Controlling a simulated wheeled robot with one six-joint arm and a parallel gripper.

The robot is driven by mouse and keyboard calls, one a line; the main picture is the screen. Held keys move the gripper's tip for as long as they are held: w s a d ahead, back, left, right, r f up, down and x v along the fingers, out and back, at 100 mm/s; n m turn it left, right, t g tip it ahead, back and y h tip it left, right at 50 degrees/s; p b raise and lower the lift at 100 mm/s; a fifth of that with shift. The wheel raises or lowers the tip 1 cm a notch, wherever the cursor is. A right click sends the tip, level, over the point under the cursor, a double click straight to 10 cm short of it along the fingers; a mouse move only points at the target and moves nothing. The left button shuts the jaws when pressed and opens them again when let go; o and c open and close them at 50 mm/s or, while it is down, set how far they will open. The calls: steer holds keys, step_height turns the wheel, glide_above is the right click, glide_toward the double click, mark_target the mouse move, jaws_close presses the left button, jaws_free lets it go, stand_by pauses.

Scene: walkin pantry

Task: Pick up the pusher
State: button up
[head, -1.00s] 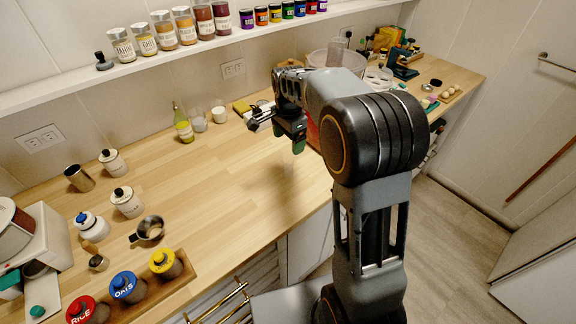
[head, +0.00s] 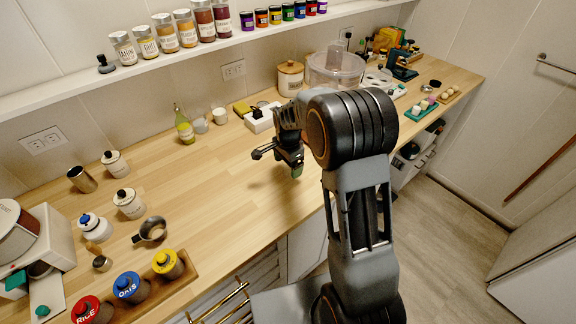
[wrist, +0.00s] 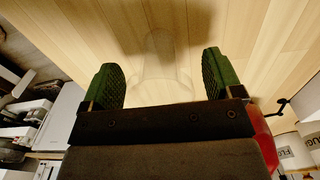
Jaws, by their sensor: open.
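A faint, clear, see-through shape (wrist: 160,72), which looks like the pusher, stands on the wooden counter between and beyond my fingertips in the wrist view. Its outline is hard to make out, and I cannot pick it out in the head view. My gripper (head: 294,168) hangs over the middle of the counter, near its front edge. In the wrist view my gripper (wrist: 165,80) has its two green pads wide apart, with nothing held between them. I cannot tell the exact gap to the clear shape.
A clear-bowled appliance (head: 336,68) and a lidded canister (head: 290,78) stand behind my arm. A white box (head: 262,117) and a bottle (head: 184,127) stand near the wall. A metal cup (head: 152,229) and colour-lidded jars (head: 128,287) are at left. The counter's middle left is clear.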

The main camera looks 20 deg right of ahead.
steer(key=c, duration=1)
